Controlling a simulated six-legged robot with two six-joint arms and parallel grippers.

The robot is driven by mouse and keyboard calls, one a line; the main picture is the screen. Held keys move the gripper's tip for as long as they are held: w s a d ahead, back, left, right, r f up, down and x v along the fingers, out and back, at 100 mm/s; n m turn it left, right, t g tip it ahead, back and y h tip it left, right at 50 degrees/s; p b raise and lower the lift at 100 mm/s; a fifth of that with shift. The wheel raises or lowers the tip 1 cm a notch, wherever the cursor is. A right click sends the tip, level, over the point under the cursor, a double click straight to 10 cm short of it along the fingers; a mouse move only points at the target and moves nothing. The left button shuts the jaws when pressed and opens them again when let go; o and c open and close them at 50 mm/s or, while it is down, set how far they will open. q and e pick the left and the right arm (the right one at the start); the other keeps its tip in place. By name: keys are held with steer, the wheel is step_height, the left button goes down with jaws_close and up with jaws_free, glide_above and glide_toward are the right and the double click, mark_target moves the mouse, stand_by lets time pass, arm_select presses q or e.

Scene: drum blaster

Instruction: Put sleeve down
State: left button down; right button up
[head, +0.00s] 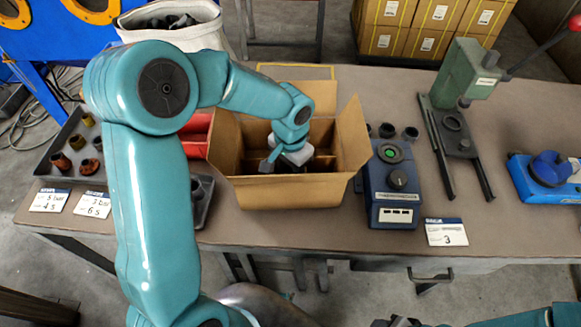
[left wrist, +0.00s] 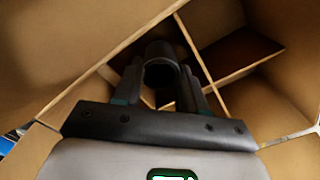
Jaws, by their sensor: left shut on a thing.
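My left gripper (head: 272,162) reaches down into an open cardboard box (head: 290,195) on the table. In the left wrist view the gripper (left wrist: 163,90) is shut on a dark, hollow round sleeve (left wrist: 161,52). The sleeve is between the two fingers, above the crossing dividers (left wrist: 205,62) that split the box into compartments. One compartment (left wrist: 238,55) at the upper right has a dark brown floor. Whether the sleeve touches a divider or the floor cannot be told. In the head view the arm and box wall hide the sleeve.
A blue device (head: 391,190) with a green light stands right of the box, with dark sleeves (head: 410,133) behind it. A green press (head: 465,75) stands farther right. A tray (head: 62,140) of brown sleeves and a red bin (head: 198,128) lie left. Box flaps stand outward.

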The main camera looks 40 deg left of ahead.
arm_select(q)
steer(key=c, duration=0.9)
jaws_free()
steer(key=shift+r, duration=0.1)
step_height(320, 180, up, 13)
steer(key=p, duration=0.2)
